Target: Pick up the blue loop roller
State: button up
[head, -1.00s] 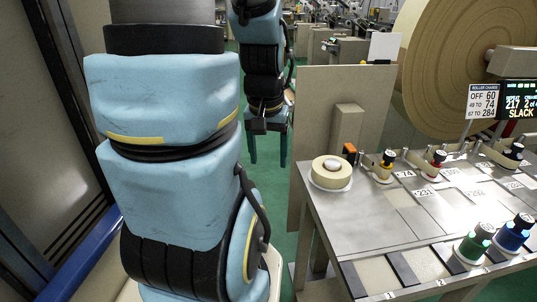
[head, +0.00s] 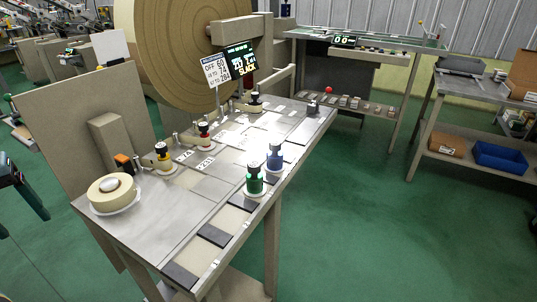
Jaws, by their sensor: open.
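My gripper (head: 22,224) is at the far left edge of the head view, partly cut off. Its teal fingers point down, apart and empty. It is well left of the table and far from the blue roller.
A tape roll (head: 112,194) sits at the left corner. An upright panel (head: 75,125) and a large roll (head: 180,60) rise behind. Green floor is clear at right.

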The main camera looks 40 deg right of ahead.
aim_at(274, 163)
jog(key=k+l+u, duration=0.1)
jog(key=u, duration=0.35)
jog(key=k+u, duration=0.2)
jog(key=u, duration=0.25)
jog(key=k+l+u, duration=0.15)
jog(key=u, duration=0.2)
jog(key=k+u, duration=0.35)
jog(key=k+l+u, duration=0.1)
jog(key=u, duration=0.25)
jog(key=k+l+z, duration=0.1)
jog(key=k, duration=0.25)
jog(key=k+l, duration=0.1)
jog(key=k, duration=0.2)
jog(key=k+z, duration=0.1)
jog(key=z, duration=0.25)
jog(key=l+z, duration=0.15)
jog(key=z, duration=0.2)
jog(key=k+l+z, duration=0.1)
jog(key=z, duration=0.3)
